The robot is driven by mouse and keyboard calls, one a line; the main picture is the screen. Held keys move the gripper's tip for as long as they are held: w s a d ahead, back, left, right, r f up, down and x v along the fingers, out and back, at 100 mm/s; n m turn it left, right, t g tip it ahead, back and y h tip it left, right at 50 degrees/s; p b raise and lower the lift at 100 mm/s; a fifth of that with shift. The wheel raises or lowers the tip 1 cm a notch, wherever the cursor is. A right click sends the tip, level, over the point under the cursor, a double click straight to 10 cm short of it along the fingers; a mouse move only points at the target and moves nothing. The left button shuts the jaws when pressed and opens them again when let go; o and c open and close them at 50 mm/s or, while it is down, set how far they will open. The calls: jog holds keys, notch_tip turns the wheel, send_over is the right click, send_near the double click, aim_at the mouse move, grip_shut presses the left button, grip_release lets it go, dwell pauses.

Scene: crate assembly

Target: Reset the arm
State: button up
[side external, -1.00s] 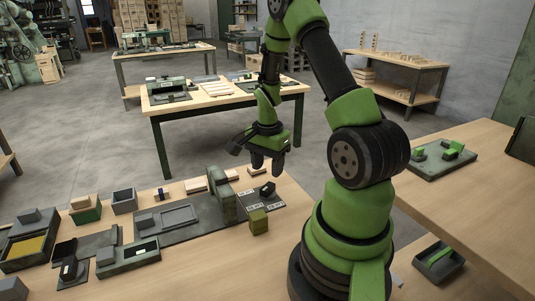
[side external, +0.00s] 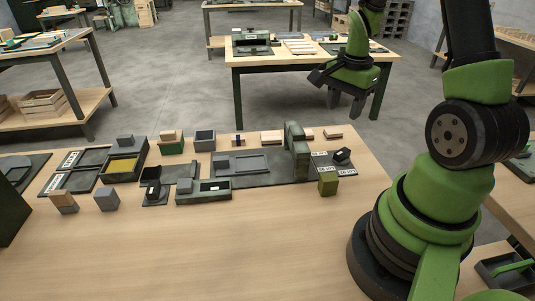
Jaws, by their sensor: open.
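My green and black arm stands at the right of the near wooden table (side external: 200,260). My gripper (side external: 345,103) is open and empty, with its dark fingers pointing down. It hangs in the air near the table's far edge, above and to the right of the upright grey-green block (side external: 297,150). It appears clear of everything. The upper part of the arm is cut off by the top of the picture.
A dark plate with a tray (side external: 240,164), an olive cube (side external: 327,181), a grey-green bin (side external: 203,191), a yellow-filled tray (side external: 122,166) and grey block (side external: 106,199) are on the table. The front of the table is bare. Another table (side external: 300,62) stands behind.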

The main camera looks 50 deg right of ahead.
jog(key=a+r+n+t, duration=0.3)
jog(key=a+r+n, duration=0.4)
jog(key=a+r, duration=0.5)
jog(key=s+a+r+n+t+y, duration=0.2)
jog(key=s+a+r+n+t, duration=0.1)
jog(key=s+a+r+n, duration=0.2)
jog(key=s+a+n, duration=0.2)
jog(key=a+n, duration=0.1)
jog(key=a, duration=0.1)
jog(key=shift+n+t, duration=0.3)
